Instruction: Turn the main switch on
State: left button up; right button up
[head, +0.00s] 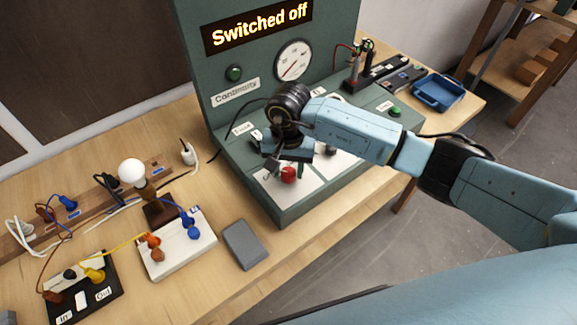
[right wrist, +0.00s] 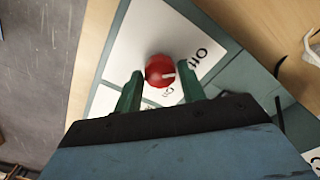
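The main switch is a round red knob (head: 288,174) on a white plate at the front left of the green test console (head: 290,213). My right gripper (head: 287,164) is above the plate, pointing down at the knob. In the right wrist view its green fingers (right wrist: 160,76) are apart, one on each side of the knob; I cannot tell whether they touch it. The display (head: 259,25) reads "Switched off". My left gripper is not in view.
A lamp (head: 132,172), a white terminal block (head: 178,252), a grey box (head: 243,244) and wires lie on the left. A blue tray (head: 438,92) is at the right.

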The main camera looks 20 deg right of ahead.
jog(key=c, duration=0.6)
jog(key=m+b, duration=0.2)
jog(key=m, duration=0.1)
jog(key=shift+w+d+m, duration=0.1)
jog(key=shift+m, duration=0.2)
jog(key=m+b, duration=0.2)
jog(key=m, duration=0.2)
jog(key=shift+m+b, duration=0.3)
jog(key=shift+b, duration=0.1)
jog(key=m+b, duration=0.2)
jog(key=m, duration=0.3)
jog(key=m+b, duration=0.1)
jog(key=m, duration=0.3)
jog(key=shift+m+b, duration=0.3)
jog(key=shift+r, duration=0.1)
